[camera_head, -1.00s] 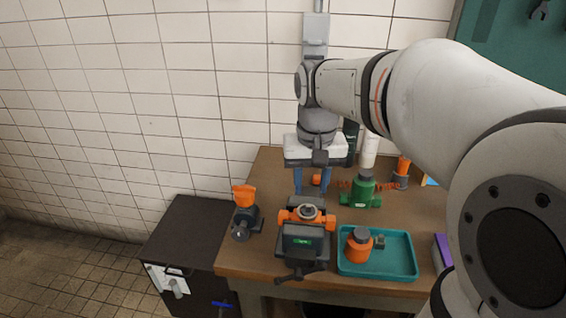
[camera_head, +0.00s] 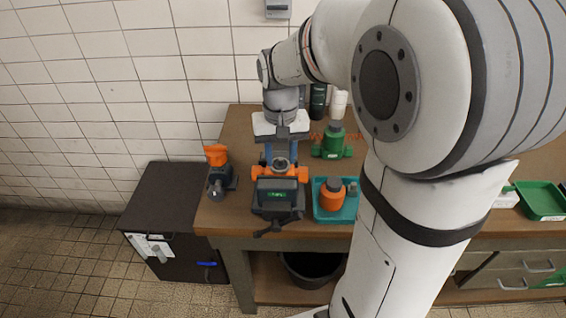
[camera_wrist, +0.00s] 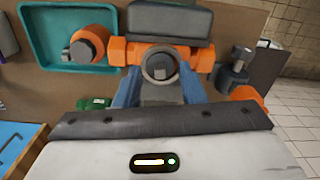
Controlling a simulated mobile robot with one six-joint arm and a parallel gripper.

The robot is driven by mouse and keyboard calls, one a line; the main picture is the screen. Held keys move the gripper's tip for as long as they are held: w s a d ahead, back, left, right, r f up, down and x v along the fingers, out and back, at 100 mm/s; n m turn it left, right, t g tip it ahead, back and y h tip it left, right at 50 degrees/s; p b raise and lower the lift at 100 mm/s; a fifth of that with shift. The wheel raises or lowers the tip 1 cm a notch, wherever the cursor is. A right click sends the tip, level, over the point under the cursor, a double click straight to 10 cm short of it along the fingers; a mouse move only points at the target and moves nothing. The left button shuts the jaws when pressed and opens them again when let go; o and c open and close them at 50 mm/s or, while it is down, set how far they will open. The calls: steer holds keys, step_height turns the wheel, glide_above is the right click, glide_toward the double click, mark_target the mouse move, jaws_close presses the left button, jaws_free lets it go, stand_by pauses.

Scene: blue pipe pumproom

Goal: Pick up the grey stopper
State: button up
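A grey round stopper (camera_wrist: 160,67) with a small raised middle sits in the top of an orange pipe fitting (camera_wrist: 201,56). The fitting is held in a dark vise (camera_head: 277,197) on the bench, where the stopper (camera_head: 281,164) also shows. My gripper (camera_wrist: 160,82) points down over the fitting with its two blue fingers apart, one on each side of the stopper in the wrist view. Nothing is seen held between them. Whether the fingertips touch the stopper or fitting cannot be told.
A teal tray (camera_head: 350,212) right of the vise holds an orange, grey-capped part (camera_head: 332,194) and a small grey piece (camera_head: 352,188). A green fitting (camera_head: 333,142) stands behind it. An orange-and-dark part (camera_head: 219,172) stands left of the vise.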

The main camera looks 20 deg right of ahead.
jaws_close()
stand_by(0.5)
